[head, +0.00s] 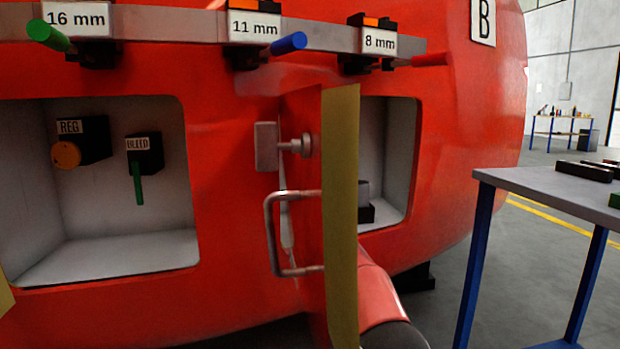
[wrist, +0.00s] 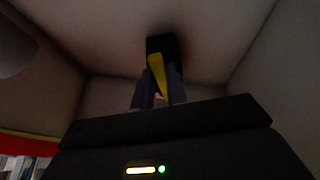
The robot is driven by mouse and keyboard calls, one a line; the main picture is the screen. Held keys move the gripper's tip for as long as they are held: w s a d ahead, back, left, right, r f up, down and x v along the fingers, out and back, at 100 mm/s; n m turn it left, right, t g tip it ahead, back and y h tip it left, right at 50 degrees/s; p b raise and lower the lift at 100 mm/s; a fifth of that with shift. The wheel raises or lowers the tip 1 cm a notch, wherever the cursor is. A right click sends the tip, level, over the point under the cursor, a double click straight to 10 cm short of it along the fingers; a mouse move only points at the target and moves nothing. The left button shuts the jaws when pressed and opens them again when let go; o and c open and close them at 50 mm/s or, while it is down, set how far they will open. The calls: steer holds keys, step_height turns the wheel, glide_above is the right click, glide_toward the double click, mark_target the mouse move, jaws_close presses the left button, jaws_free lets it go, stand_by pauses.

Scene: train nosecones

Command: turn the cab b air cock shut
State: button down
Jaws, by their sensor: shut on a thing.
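In the wrist view, the air cock has a black body (wrist: 158,45) on the pale recess wall and a yellow lever (wrist: 158,72). My gripper (wrist: 159,93) has its two dark fingers around the lever and is shut on it. The lever slants slightly in the picture, and its lower end is between the fingers. In the head view, the red nosecone (head: 480,120) carries a plate with the letter B (head: 483,18). An open door (head: 340,200) hides much of its right recess, and the air cock cannot be made out there.
The left recess holds an orange REG knob (head: 66,155) and a green BLEED handle (head: 139,187). A rail with coloured-handled tools (head: 265,38) runs above. The door has a metal handle (head: 272,235). A grey table with blue legs (head: 545,183) stands at right. Recess walls surround my gripper closely.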

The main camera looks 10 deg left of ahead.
steer(key=shift+a+f+m, duration=0.2)
steer(key=shift+a+m, duration=0.05)
steer(key=shift+m, duration=0.25)
steer(key=c, duration=1.4)
jaws_free()
steer(key=shift+r, duration=0.1)
steer(key=shift+s, duration=0.1)
